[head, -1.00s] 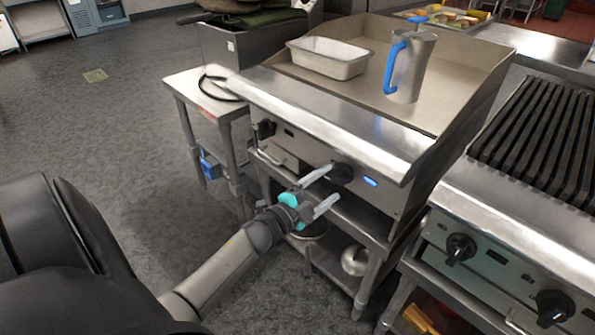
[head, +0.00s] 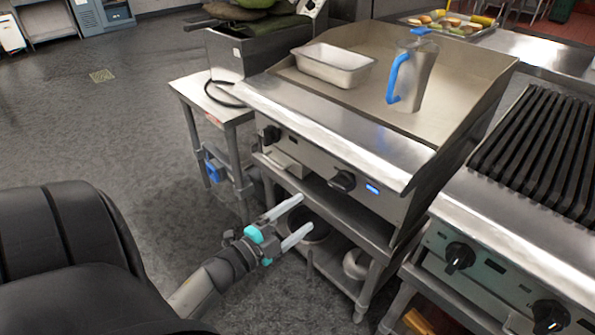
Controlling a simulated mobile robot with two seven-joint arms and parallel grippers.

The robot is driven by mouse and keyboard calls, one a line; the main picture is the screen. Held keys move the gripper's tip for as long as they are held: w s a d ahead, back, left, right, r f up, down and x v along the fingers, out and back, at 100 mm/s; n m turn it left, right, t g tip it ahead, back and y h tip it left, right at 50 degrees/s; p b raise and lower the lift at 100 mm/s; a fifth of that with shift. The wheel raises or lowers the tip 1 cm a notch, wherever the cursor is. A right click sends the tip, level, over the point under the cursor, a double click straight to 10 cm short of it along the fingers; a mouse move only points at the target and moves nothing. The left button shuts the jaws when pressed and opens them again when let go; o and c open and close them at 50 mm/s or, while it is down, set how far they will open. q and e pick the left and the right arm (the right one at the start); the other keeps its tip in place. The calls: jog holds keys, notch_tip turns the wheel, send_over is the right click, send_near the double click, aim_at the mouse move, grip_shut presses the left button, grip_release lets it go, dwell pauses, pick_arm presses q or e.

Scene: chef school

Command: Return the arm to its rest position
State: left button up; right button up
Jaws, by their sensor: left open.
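My left gripper (head: 292,219) is open and empty. It is in front of the griddle stand, below the griddle's front panel, with its two pale fingers pointing up and to the right. It is apart from the griddle knob (head: 342,181), which is above and to the right of the fingertips. A blue light glows beside the knob. My right gripper does not show.
The griddle (head: 440,92) holds a metal pan (head: 333,66) and a steel pitcher with a blue handle (head: 413,76). Pots sit on the shelf below. A grill (head: 540,140) stands at the right. A small side table (head: 205,100) stands left. The floor (head: 110,135) at left is clear.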

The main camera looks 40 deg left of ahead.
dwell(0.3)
pick_arm(q)
jog(key=s+d+f+n+g+y+p, duration=0.15)
jog(key=s+f+n+g, duration=0.25)
jog(key=f, duration=0.7)
jog(key=s+d+f+n+g+y+p, duration=0.15)
jog(key=s+f+n+g, duration=0.3)
jog(key=f, duration=0.65)
jog(key=s+d+f+n+g, duration=0.1)
jog(key=s+d+f+g, duration=0.1)
jog(key=s, duration=0.4)
jog(key=s+d+f+n+g+p, duration=0.1)
jog(key=s+d+f+g, duration=0.1)
jog(key=s+f, duration=0.3)
jog(key=s+d+f+n+g+h, duration=0.1)
jog(key=s+d+f+g, duration=0.1)
jog(key=s, duration=0.6)
notch_tip(320, 180, down, 2)
jog(key=shift+d+f+g+p, duration=0.2)
jog(key=shift+d+g+p, duration=0.15)
jog(key=shift+g, duration=0.3)
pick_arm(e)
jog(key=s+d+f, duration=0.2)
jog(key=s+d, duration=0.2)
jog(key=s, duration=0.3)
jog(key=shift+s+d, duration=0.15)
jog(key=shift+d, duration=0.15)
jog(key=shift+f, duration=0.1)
